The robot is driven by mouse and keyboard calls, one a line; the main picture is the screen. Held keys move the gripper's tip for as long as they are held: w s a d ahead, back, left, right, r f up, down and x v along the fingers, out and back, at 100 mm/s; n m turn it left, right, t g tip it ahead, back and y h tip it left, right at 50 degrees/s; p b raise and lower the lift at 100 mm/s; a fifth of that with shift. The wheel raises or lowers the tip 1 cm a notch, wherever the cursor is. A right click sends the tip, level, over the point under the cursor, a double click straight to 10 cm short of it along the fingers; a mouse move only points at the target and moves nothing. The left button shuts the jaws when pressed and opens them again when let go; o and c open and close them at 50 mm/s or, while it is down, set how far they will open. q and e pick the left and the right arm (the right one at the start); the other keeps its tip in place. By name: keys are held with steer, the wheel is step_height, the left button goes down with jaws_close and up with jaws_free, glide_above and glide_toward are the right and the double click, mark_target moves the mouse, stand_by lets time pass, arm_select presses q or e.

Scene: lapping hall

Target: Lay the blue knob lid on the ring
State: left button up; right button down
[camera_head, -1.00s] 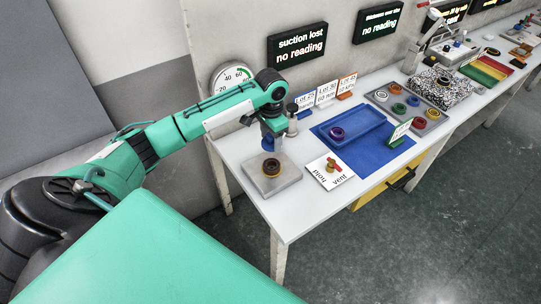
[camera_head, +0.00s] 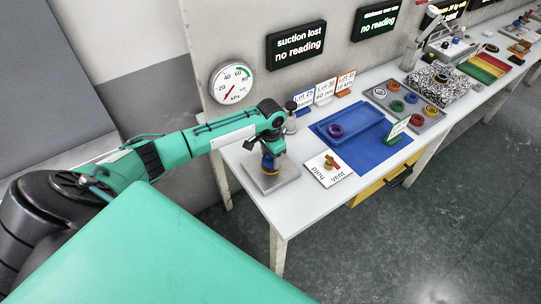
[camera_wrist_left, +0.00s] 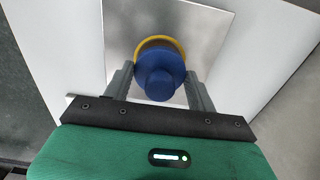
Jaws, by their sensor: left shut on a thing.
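The blue knob lid (camera_wrist_left: 158,75) is between the fingers of my left gripper (camera_wrist_left: 160,88), which is shut on it. The ring (camera_wrist_left: 158,41) shows as a yellow-orange arc just behind the lid in the left wrist view; the lid hides the rest. In the head view my left gripper (camera_head: 271,152) is low over the metal plate (camera_head: 284,181), with the blue lid (camera_head: 267,161) right above or at the ring (camera_head: 270,170). I cannot tell whether lid and ring touch. My right gripper is not in view.
A white hold/vent card with a red-handled valve (camera_head: 330,163) lies right of the plate. Beyond are a blue tray (camera_head: 358,128), a grey tray of rings (camera_head: 422,120) and lot cards (camera_head: 325,91). A small metal post (camera_head: 290,122) stands behind the gripper.

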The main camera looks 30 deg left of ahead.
arm_select(q)
steer(key=o, duration=1.2)
steer(key=shift+f, duration=0.1)
steer(key=shift+c, duration=0.2)
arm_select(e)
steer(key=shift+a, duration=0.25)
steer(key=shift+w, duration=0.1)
arm_select(q)
steer(key=shift+r, duration=0.4)
step_height(320, 180, up, 12)
steer(key=b, duration=0.2)
steer(key=shift+f, duration=0.2)
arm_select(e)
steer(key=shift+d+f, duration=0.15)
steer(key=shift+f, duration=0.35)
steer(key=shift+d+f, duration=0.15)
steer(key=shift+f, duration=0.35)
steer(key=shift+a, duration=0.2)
